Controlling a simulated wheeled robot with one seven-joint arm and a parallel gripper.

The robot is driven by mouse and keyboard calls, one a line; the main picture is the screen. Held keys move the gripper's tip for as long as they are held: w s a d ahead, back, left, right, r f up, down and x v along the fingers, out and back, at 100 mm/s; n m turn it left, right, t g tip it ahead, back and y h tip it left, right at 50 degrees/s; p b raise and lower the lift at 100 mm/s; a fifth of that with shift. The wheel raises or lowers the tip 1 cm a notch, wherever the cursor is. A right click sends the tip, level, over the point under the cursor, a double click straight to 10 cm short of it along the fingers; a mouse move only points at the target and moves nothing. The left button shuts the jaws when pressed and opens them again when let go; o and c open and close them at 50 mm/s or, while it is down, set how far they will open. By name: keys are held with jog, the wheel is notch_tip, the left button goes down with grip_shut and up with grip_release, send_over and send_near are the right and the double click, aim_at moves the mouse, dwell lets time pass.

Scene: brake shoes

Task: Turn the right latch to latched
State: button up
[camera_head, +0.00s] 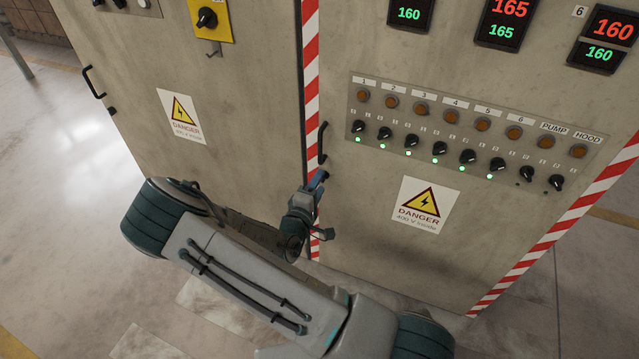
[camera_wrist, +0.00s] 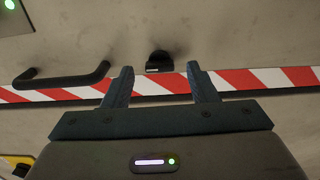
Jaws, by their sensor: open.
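The right latch is a small black knob (camera_wrist: 158,61) on the grey cabinet door, beside the red-and-white striped edge. In the wrist view it sits just beyond and between my fingertips, with a gap on each side and no visible contact. Its turned position is hard to tell. My gripper (camera_wrist: 159,76) is open and empty, with its two dark fingers pointing at the door. In the head view my gripper (camera_head: 318,183) is at the striped edge, just below the right door's black handle (camera_head: 322,143), and it mostly hides the latch there.
The door handle (camera_wrist: 62,76) stands out left of my fingers in the wrist view. A switch panel (camera_head: 470,135) with lit indicators and a danger sign (camera_head: 422,205) are on the right door. The left door has its own handle (camera_head: 93,82) and small black latch (camera_head: 112,111). Open floor lies left.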

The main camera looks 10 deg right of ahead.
jog(key=v, duration=1.2)
jog(key=shift+s+a, duration=0.15)
jog(key=shift+s, duration=0.1)
jog(key=shift+w, duration=0.1)
